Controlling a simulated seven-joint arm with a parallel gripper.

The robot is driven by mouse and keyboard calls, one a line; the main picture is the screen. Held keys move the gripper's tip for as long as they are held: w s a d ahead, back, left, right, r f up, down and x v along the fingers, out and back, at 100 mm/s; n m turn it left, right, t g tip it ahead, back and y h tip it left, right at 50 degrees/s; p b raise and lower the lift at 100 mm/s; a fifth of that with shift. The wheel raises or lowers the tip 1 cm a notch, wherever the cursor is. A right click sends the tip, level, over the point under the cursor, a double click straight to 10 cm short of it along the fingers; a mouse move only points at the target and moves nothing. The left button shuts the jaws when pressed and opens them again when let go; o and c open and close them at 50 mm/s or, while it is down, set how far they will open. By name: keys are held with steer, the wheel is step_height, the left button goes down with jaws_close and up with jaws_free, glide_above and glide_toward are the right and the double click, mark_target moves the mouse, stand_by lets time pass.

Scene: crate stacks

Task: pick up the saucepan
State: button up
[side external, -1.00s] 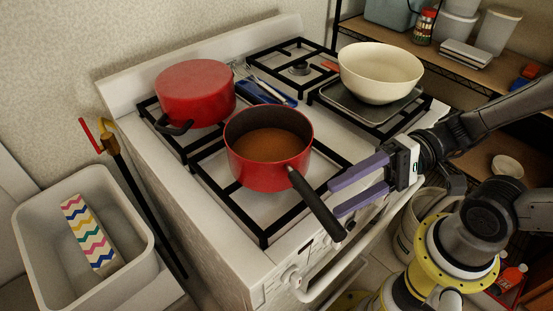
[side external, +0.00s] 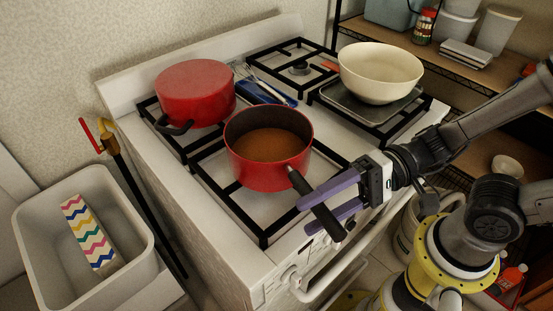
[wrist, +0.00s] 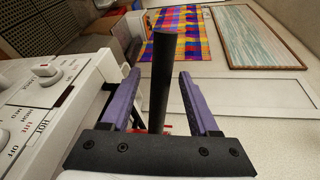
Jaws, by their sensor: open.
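The red saucepan (side external: 270,165) with brown contents stands upright on the front burner grate of the stove, and its black handle (side external: 328,214) points toward the lower right. My gripper (side external: 304,216) has purple fingers and is open. In the side view its fingers reach to the handle. In the wrist view the handle (wrist: 165,80) stands between the two spread fingers (wrist: 156,92), with room on both sides. I cannot tell whether a finger touches it.
A second red pot (side external: 195,92) stands at the back left of the stove (side external: 215,235). A cream bowl (side external: 381,70) sits on a grey tray at the right. Utensils (side external: 265,88) lie between. Stove knobs (wrist: 62,75) are close to the left of my gripper.

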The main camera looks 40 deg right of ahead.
jaws_close()
stand_by(0.6)
stand_by(0.6)
steer(key=shift+r, duration=0.15)
